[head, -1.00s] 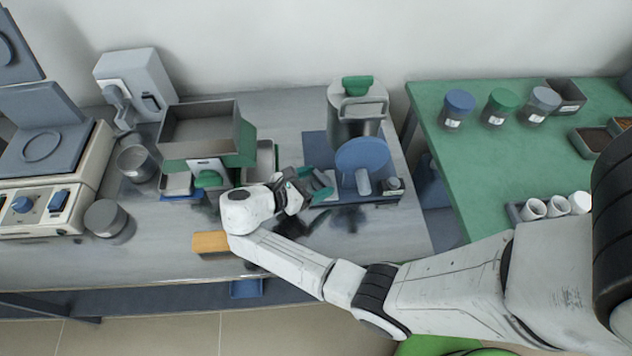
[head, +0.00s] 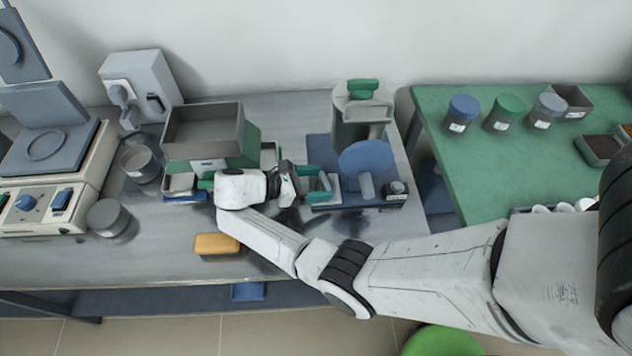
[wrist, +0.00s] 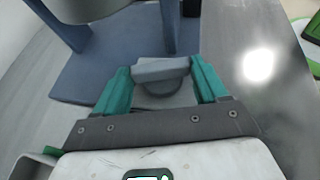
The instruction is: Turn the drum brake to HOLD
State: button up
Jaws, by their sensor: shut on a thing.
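The drum machine stands on a blue base plate (head: 318,150) on the grey bench, with a blue disc (head: 367,162) at its front and a grey hopper behind. My gripper (head: 326,184) reaches it from the left, at the left edge of the base. In the wrist view its green fingers (wrist: 160,82) are shut on a grey handle-like part (wrist: 162,68), seemingly the drum brake. The grey part lies level across the fingers. No HOLD marking is readable. My wrist hides part of the bench in the head view.
A grey open bin (head: 203,130) on a green stand is behind my wrist. A yellow block (head: 217,244) lies near the bench's front edge. A grey lidded jar (head: 109,217) stands to the left. A green table (head: 490,165) with several jars is to the right.

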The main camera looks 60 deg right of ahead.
jog(key=o, duration=0.8)
jog(key=p+v, duration=0.2)
jog(key=v, duration=0.7)
jog(key=shift+w+a+r, duration=0.15)
jog(key=shift+a+r, duration=0.05)
jog(key=shift+w+a+r, duration=0.2)
jog(key=shift+w+a, duration=0.15)
jog(key=shift+a, duration=0.15)
jog(key=shift+c, duration=0.5)
